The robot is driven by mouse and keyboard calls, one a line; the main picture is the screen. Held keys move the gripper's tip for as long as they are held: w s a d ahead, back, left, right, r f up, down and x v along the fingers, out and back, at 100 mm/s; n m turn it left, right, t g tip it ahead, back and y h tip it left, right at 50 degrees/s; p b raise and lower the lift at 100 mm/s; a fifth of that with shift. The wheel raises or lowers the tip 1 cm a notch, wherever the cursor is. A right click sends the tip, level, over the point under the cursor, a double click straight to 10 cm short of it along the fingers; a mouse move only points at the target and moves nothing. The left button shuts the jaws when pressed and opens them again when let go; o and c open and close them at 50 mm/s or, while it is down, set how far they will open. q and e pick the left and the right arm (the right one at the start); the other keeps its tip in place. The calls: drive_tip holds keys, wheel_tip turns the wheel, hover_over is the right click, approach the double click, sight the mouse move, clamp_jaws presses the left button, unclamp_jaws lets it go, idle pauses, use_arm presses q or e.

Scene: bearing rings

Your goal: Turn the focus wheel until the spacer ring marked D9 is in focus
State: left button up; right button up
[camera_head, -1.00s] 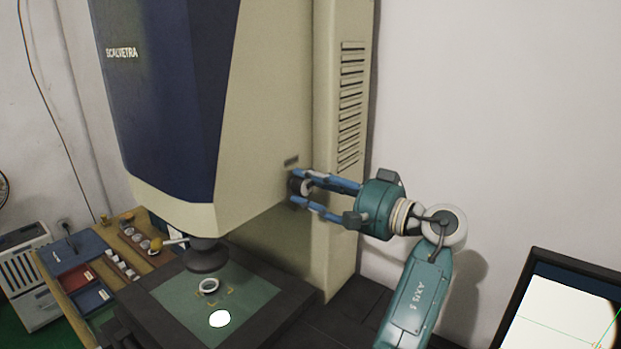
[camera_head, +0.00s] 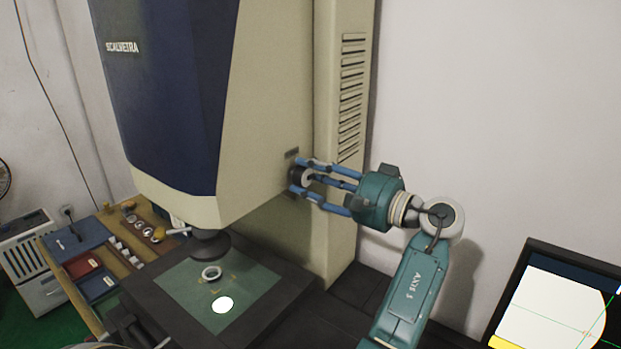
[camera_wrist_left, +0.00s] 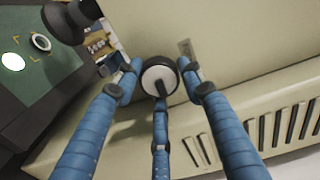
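The focus wheel (camera_head: 308,177) is a dark knob with a pale face on the side of the Scalvetra machine (camera_head: 262,130). My left gripper (camera_head: 303,176) has its blue fingers around it; in the left wrist view the wheel (camera_wrist_left: 158,77) sits between the fingertips, which appear to touch its rim. A small pale ring (camera_head: 211,273) lies on the green stage plate (camera_head: 180,285) under the lens (camera_head: 210,246). Its marking is too small to read. The screen (camera_head: 550,310) at lower right shows a white area with a curved edge and green lines. My right gripper is not in view.
A bright light spot (camera_head: 223,305) lies on the stage in front of the ring. A wooden bench (camera_head: 150,215) at left holds several small parts and blue and red trays. A vented column (camera_head: 352,90) stands behind the wheel.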

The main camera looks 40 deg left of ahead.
use_arm(q)
drive_tip(key=o, duration=0.3)
drive_tip(key=shift+w+r, duration=0.1)
drive_tip(key=shift+r, duration=0.05)
drive_tip(key=shift+o, duration=0.2)
drive_tip(key=shift+a, duration=0.1)
wheel_tip(320, 180, up, 10)
drive_tip(key=shift+f, duration=0.1)
